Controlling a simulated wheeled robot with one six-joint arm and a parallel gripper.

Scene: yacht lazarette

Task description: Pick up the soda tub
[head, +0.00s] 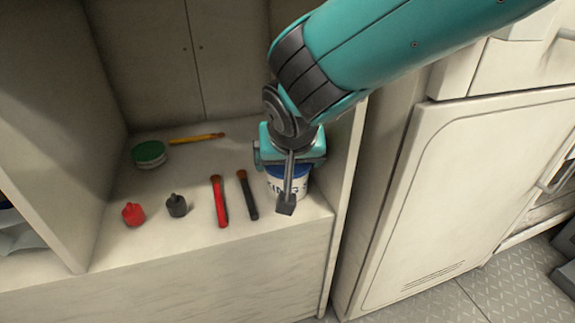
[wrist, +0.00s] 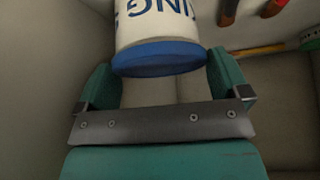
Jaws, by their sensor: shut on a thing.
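The soda tub (head: 300,183) is a white tub with dark blue lettering and a blue lid. It is at the right front of the shelf, close to the right side panel, partly hidden by my gripper. My gripper (head: 288,165) reaches down over it from above. In the wrist view, the tub (wrist: 158,28) shows its lid towards the gripper, with part of the lettering readable. The teal fingers (wrist: 162,82) are on either side of the lid, shut on the tub. I cannot tell whether its base touches the shelf.
On the shelf (head: 150,240) left of the tub are a black-handled tool (head: 248,196), a red-handled tool (head: 220,203), a dark grey item (head: 177,206), a red item (head: 133,214), a green-lidded tub (head: 149,153) and a yellow stick (head: 197,139). A white cabinet (head: 450,190) stands right.

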